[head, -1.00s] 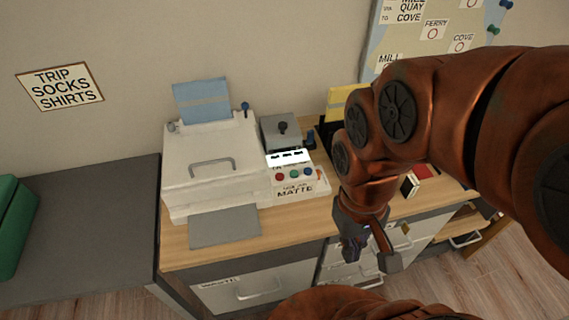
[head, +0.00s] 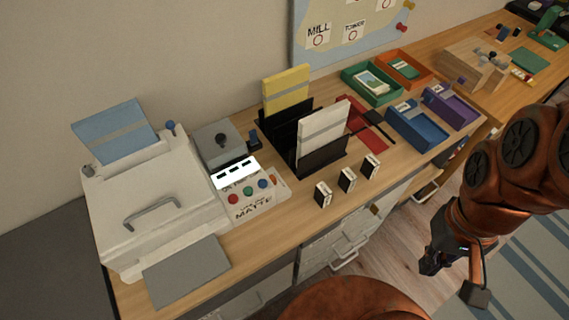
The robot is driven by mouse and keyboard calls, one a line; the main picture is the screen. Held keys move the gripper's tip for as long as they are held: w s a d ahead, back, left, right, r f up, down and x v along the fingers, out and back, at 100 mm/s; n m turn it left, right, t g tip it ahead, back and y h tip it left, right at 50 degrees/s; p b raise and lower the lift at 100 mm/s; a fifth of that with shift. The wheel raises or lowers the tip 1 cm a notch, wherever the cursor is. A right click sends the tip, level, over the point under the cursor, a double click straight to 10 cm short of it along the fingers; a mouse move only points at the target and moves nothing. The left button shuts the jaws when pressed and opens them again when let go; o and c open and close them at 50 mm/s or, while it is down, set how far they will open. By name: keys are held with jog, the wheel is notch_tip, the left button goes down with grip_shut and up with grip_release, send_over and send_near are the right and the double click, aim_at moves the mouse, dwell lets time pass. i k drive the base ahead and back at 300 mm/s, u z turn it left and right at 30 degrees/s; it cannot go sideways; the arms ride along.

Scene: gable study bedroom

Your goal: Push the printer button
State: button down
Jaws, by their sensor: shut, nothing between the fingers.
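The white printer (head: 160,205) stands at the left of the wooden desk, with blue paper (head: 115,130) in its back feed and a grey output tray (head: 187,270) in front. Joined to its right is a control panel with a lit display (head: 235,172). Below the display are a red button (head: 233,198), a green button (head: 248,191) and a blue button (head: 262,184), above a label reading "MATTE". My gripper (head: 454,277) is at the lower right, beyond the desk's front edge and well apart from the panel. It is shut and empty.
Three small black-and-white blocks (head: 347,180) stand near the desk's front edge, right of the panel. A black holder (head: 322,158) with white and yellow cards stands behind them. Blue (head: 417,128), purple, green and orange trays lie farther right. Floor shows in front of the desk.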

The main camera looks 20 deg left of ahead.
aim_at(233, 198)
jog(key=z, duration=1.2)
jog(key=k, duration=2.35)
jog(key=u, duration=2.15)
jog(key=i, duration=0.5)
jog(key=u, duration=0.05)
